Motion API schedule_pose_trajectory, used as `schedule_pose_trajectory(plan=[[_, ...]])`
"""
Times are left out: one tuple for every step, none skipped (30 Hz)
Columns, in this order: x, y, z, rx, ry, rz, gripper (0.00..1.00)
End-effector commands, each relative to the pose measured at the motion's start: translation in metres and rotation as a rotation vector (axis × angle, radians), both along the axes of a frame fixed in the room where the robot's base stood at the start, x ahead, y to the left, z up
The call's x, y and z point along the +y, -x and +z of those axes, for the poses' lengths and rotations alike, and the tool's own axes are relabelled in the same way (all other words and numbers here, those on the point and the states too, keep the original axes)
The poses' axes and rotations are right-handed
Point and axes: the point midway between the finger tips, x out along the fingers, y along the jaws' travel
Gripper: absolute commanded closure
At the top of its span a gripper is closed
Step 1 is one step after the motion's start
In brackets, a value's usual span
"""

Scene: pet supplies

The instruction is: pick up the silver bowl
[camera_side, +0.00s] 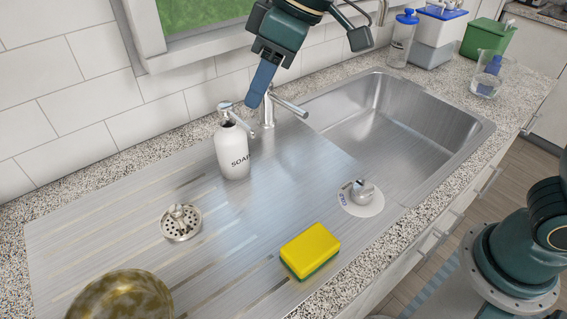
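A round, shiny bowl-like thing (120,298) lies at the bottom left on the ribbed metal drainboard. It looks mottled gold-brown rather than plain silver, and the frame's lower edge cuts it off. No other bowl shows. My gripper (263,90) hangs at the top centre, above and behind the soap bottle, far from the bowl-like thing. One blue finger points down; the other finger is not clear, so I cannot tell its opening. Nothing shows held in it.
A white soap bottle (232,150) and the faucet (268,112) stand below my gripper. A strainer (181,222), a yellow-green sponge (310,250) and a plug (361,196) lie on the metal. The sink basin (400,130) is empty. Jars and boxes stand at the back right.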

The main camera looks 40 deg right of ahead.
Motion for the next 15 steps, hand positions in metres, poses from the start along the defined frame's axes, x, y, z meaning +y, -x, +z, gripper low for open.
schedule_pose_trajectory(plan=[[0.017,-0.005,-0.006,0.009,-0.001,0.035,0.71],[0.027,-0.007,-0.009,0.013,-0.002,0.055,0.71],[0.039,-0.010,-0.014,0.016,-0.004,0.079,0.71],[0.048,-0.011,-0.017,0.020,-0.005,0.098,0.71],[0.057,-0.013,-0.020,0.023,-0.006,0.117,0.71],[0.070,-0.014,-0.025,0.027,-0.008,0.141,0.71],[0.079,-0.015,-0.030,0.031,-0.009,0.159,0.71],[0.089,-0.016,-0.034,0.035,-0.010,0.179,0.71],[0.101,-0.016,-0.039,0.040,-0.011,0.204,0.71],[0.110,-0.017,-0.044,0.043,-0.013,0.222,0.71],[0.120,-0.017,-0.048,0.046,-0.014,0.240,0.71],[0.133,-0.016,-0.055,0.051,-0.016,0.265,0.71],[0.142,-0.015,-0.060,0.056,-0.016,0.284,0.71],[0.151,-0.014,-0.065,0.059,-0.017,0.302,0.71],[0.163,-0.013,-0.071,0.063,-0.019,0.324,0.71]])
